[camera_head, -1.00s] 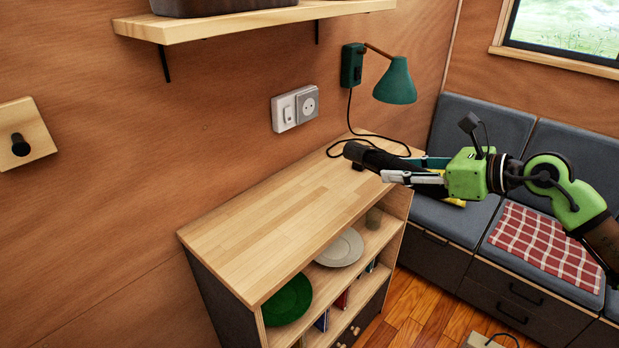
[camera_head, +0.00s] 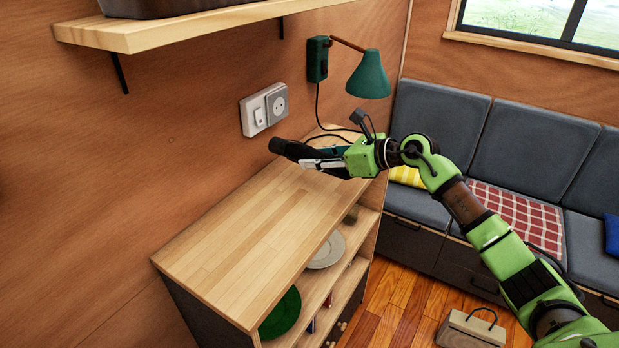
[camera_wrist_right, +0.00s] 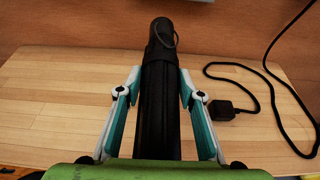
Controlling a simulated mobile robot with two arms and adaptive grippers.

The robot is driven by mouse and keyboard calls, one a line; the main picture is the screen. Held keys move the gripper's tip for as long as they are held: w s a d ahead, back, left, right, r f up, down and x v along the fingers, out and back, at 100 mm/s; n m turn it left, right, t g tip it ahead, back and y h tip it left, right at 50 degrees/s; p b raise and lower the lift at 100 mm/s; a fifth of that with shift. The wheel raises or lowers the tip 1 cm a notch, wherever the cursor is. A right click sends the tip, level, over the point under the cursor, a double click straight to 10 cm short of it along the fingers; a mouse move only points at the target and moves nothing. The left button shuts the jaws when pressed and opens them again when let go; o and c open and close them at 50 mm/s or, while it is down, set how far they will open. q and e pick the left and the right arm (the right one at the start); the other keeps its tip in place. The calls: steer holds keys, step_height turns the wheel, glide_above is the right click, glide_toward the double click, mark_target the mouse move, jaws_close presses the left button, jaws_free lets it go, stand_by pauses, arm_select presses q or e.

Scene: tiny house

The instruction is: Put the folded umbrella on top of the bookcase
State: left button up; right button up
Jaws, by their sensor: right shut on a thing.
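The folded umbrella is a black cylinder (camera_head: 290,149) with a strap loop at its end. My right gripper (camera_head: 318,158) is shut on it and holds it over the far part of the bookcase's wooden top (camera_head: 235,235). In the right wrist view the umbrella (camera_wrist_right: 160,90) lies lengthwise between the two teal-lined fingers (camera_wrist_right: 160,105), its strap end pointing away toward the wall. Whether the umbrella touches the top cannot be told. My left gripper is not in view.
A green wall lamp (camera_head: 369,76) hangs above the far end, its black cord running down onto the top; the cord and plug (camera_wrist_right: 222,110) lie right of the umbrella. A wall shelf (camera_head: 200,26) juts out above. The near part of the top is bare. Plates (camera_head: 328,250) stand below.

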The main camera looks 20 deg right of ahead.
mark_target(311, 183)
steer(key=shift+w+a+f+b, duration=0.15)
steer(key=shift+w+f+b, duration=0.4)
steer(key=shift+w+f, duration=0.45)
steer(key=shift+f, duration=0.3)
steer(key=f+b, duration=0.1)
steer(key=f, duration=0.1)
steer(key=f+b, duration=0.1)
steer(key=shift+w+a+f+b, duration=0.15)
steer(key=shift+w+f+b, duration=0.15)
steer(key=shift+b, duration=0.05)
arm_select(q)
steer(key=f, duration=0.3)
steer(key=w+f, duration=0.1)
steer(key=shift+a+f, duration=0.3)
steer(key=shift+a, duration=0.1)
arm_select(e)
steer(key=shift+r, duration=0.1)
steer(key=o, duration=0.9)
steer(key=shift+f, duration=0.25)
steer(key=o, duration=0.5)
steer(key=shift+c, duration=0.2)
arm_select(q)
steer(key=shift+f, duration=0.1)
